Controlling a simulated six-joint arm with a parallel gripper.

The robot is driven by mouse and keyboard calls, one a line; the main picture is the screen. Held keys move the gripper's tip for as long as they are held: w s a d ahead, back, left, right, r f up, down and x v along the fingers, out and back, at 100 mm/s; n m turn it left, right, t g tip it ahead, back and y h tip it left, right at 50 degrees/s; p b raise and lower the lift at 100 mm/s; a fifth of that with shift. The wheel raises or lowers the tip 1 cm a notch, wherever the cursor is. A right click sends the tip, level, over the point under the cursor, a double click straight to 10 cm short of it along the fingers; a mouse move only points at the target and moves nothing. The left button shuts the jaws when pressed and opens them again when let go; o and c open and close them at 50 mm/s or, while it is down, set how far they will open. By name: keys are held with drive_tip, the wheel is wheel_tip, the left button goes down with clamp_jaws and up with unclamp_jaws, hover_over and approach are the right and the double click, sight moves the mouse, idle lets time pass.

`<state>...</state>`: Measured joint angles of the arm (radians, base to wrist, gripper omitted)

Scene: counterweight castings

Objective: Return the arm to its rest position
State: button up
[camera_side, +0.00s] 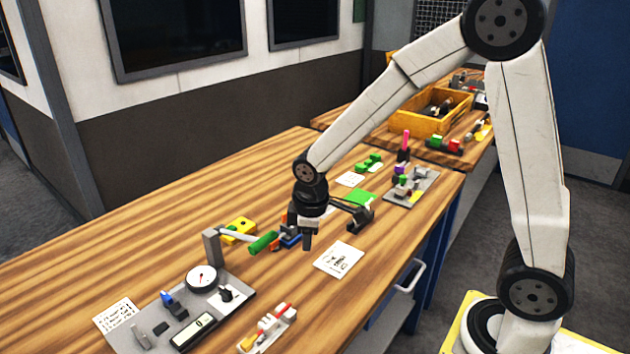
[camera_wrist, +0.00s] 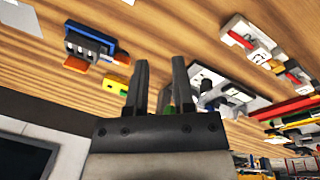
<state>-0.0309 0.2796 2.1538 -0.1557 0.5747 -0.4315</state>
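My gripper (camera_side: 307,240) hangs fingers down above the middle of the wooden table (camera_side: 100,246) in the side view, apart from the tabletop as far as I can tell. My arm is bent, with its elbow high at the upper right. In the wrist view, the two dark fingers of my gripper (camera_wrist: 160,64) stand apart with a clear gap. Nothing is seen held between them; a dark green part shows behind the gap. The fingers hide a little of the table behind them.
Near the gripper lie a green-handled tool (camera_side: 264,242), a yellow block (camera_side: 240,229) and a white card (camera_side: 338,260). A grey gauge board (camera_side: 235,308) stands front left. A yellow wooden crate (camera_side: 412,122) stands at the back. The table's left part is clear.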

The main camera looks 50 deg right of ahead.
drive_tip(key=s+m+t, duration=0.1)
drive_tip(key=s+m, duration=0.5)
drive_tip(key=s, duration=0.4)
drive_tip(key=shift+s+a+f+m+y, duration=0.15)
drive_tip(key=shift+s+f+m+y, duration=0.05)
drive_tip(key=shift+f+m+y, duration=0.2)
